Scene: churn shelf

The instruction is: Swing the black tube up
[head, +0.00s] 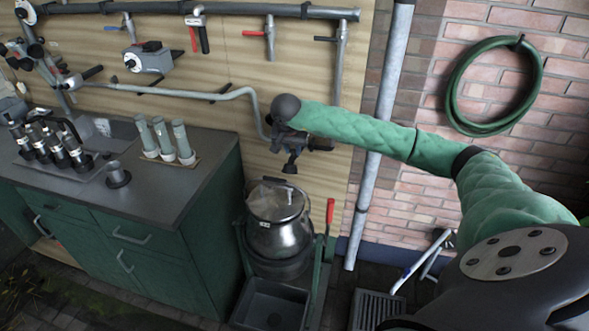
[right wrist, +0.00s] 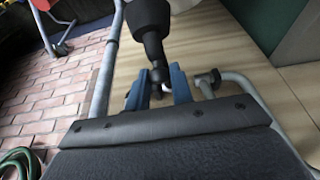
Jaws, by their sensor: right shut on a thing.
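The black tube (right wrist: 150,18) hangs down from the end of a grey wall pipe (head: 225,94), against the wood panel. In the right wrist view it is a dark tapered piece with its narrow end between the blue fingers. In the head view its dark lower end (head: 290,167) shows just below my right gripper (head: 291,145). My right gripper, also in the right wrist view (right wrist: 160,84), is shut on the tube's narrow part. My wrist hides much of the joint in the head view. My left gripper is not in view.
A steel churn (head: 277,215) stands below, beside a red-handled lever (head: 330,212). A green cabinet (head: 170,235) with white-footed tubes (head: 163,137) on top stands to the left. A grey upright pipe (head: 378,140) and a coiled green hose (head: 455,85) are at the right.

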